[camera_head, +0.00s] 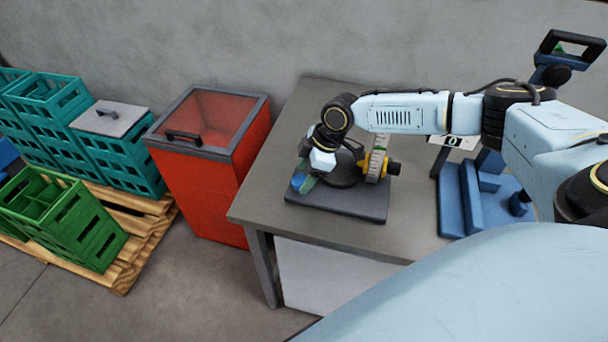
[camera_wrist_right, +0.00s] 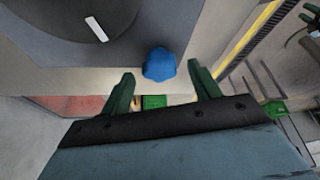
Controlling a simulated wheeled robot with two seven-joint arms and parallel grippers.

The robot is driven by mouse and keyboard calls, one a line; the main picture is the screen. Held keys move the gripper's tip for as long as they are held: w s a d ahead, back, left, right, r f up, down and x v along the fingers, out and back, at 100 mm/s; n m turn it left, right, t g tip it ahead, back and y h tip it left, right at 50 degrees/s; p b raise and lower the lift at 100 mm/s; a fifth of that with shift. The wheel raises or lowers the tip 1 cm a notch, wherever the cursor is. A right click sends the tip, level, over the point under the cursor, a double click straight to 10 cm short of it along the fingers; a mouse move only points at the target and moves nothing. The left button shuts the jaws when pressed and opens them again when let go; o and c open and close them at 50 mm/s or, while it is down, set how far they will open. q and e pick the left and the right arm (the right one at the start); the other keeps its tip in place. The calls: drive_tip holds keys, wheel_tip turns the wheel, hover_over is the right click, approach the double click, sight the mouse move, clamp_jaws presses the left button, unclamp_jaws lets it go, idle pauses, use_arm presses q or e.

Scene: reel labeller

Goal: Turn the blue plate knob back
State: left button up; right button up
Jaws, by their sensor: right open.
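The blue plate knob (camera_wrist_right: 159,64) is a rounded, faceted knob at the edge of the reel labeller's dark base plate (camera_wrist_right: 150,38). My right gripper (camera_wrist_right: 162,80) is open, with one green finger on each side of the knob. Gaps show between the fingers and the knob in the wrist view. In the head view the labeller's base (camera_head: 345,203) lies on the table, and my right gripper (camera_head: 308,182) hangs over its left end, partly covering the knob (camera_head: 297,181). A round dark plate with a white mark (camera_wrist_right: 97,29) is beside the knob. My left gripper is out of view.
A blue stand (camera_head: 460,205) is further right on the grey table (camera_head: 290,130). A red bin (camera_head: 205,180) stands left of the table. Green crates (camera_head: 70,225) sit on a pallet.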

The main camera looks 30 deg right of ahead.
drive_tip(key=shift+w+a+f, duration=0.1)
drive_tip(key=shift+a+f, duration=0.05)
drive_tip(key=shift+f, duration=0.25)
